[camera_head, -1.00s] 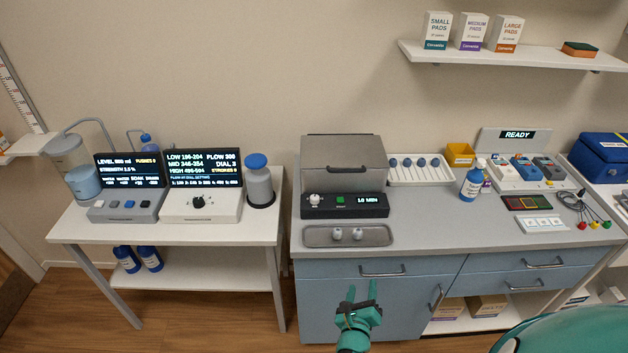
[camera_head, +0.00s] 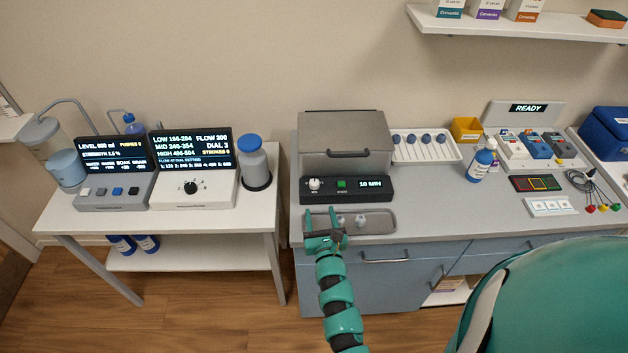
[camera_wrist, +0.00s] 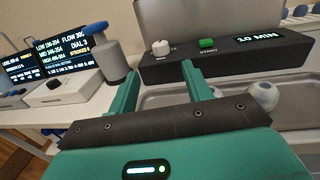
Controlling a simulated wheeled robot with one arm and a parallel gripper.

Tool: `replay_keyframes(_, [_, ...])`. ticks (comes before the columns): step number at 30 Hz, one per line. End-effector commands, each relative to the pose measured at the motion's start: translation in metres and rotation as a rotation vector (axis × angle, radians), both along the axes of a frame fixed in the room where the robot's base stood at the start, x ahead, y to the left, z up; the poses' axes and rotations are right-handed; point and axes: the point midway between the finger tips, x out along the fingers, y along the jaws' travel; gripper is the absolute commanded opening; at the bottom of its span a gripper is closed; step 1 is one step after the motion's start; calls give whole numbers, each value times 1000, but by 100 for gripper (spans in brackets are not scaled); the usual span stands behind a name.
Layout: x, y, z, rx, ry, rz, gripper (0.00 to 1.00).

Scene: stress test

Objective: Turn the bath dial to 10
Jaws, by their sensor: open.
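The bath dial (camera_head: 315,185) is a white knob at the left of the black control panel, below the grey lidded bath (camera_head: 343,148). In the wrist view the dial (camera_wrist: 160,48) stands ahead of my fingers. The panel display (camera_head: 369,184) reads 10 MIN. A green start button (camera_head: 341,184) is right of the dial. My gripper (camera_head: 321,211) is open and empty, over the left end of the grey tray and in front of the dial, apart from it. The gripper's two fingers (camera_wrist: 163,78) are spread in the wrist view.
The shallow tray (camera_head: 378,225) in front of the panel holds two small pale knobbed pieces, partly hidden by my gripper. A side table at left carries another black dial (camera_head: 191,187) and a blue-capped bottle (camera_head: 254,163). A white rack (camera_head: 450,152) stands right of the bath.

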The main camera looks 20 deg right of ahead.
Motion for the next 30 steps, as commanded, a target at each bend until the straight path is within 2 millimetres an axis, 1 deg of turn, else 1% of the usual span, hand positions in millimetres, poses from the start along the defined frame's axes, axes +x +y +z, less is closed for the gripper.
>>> replay_keyframes(1, [9,-2,3,0,-2,-2,49])
replay_keyframes(3, [19,-5,3,-1,-4,-3,49])
replay_keyframes(18, [92,-17,1,1,-2,-3,49])
replay_keyframes(24, [114,-22,1,0,-2,-4,49])
replay_keyframes(30, [123,-22,0,0,1,-2,49])
